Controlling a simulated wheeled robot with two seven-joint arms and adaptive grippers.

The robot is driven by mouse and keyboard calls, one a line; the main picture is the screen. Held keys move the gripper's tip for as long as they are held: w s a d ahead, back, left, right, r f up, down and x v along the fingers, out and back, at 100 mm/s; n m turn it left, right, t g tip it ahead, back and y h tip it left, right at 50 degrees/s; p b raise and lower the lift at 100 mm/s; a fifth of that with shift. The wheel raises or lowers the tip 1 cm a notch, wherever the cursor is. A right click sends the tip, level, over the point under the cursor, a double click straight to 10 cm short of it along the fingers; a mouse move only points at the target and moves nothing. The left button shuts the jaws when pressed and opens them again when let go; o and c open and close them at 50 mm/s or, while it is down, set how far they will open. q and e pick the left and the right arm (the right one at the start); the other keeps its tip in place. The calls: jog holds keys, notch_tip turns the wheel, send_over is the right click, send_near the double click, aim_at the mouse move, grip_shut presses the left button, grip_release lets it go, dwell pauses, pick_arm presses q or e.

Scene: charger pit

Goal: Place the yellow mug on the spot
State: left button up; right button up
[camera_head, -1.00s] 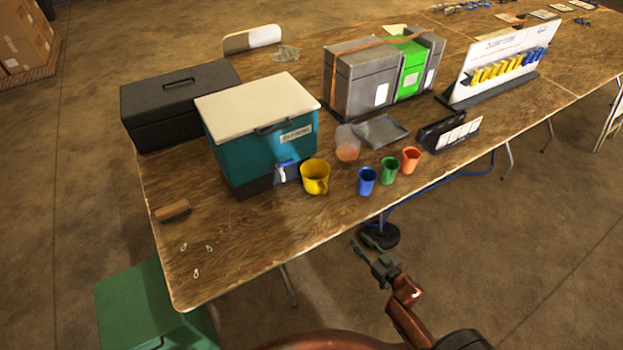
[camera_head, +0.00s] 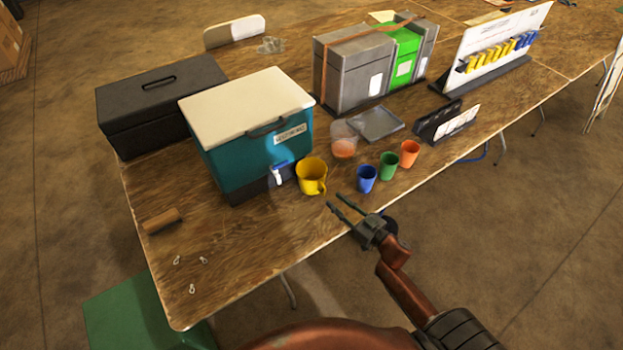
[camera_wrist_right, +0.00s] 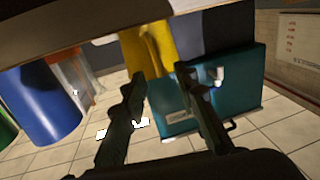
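The yellow mug (camera_head: 311,176) stands upright on the wooden table, just right of the teal cooler (camera_head: 230,160) and its blue-and-white tap (camera_head: 279,172). Its handle faces right and toward the front. My right gripper (camera_head: 333,199) is open and empty at the table's front edge, a little in front of the mug and apart from it. In the right wrist view, the yellow mug (camera_wrist_right: 150,45) shows beyond and above the parted fingers (camera_wrist_right: 159,79), partly cut off. I cannot make out a marked spot. My left gripper is not in view.
Blue (camera_head: 366,178), green (camera_head: 388,165) and orange (camera_head: 409,153) cups stand right of the mug. A clear jug (camera_head: 344,140) and grey tray (camera_head: 376,124) are behind. A brown block (camera_head: 162,220) lies front left, with bare table (camera_head: 250,240) between.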

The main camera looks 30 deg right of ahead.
jog(key=shift+x, duration=1.2)
jog(key=shift+w+f+b, duration=0.25)
jog(key=shift+w+b, duration=0.2)
jog(key=shift+w, duration=0.75)
jog(key=shift+w+a, duration=0.1)
jog(key=shift+w, duration=0.2)
jog(key=shift+c, duration=1.5)
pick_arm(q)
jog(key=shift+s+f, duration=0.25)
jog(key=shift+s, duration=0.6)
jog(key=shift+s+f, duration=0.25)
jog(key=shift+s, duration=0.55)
pick_arm(e)
grip_shut()
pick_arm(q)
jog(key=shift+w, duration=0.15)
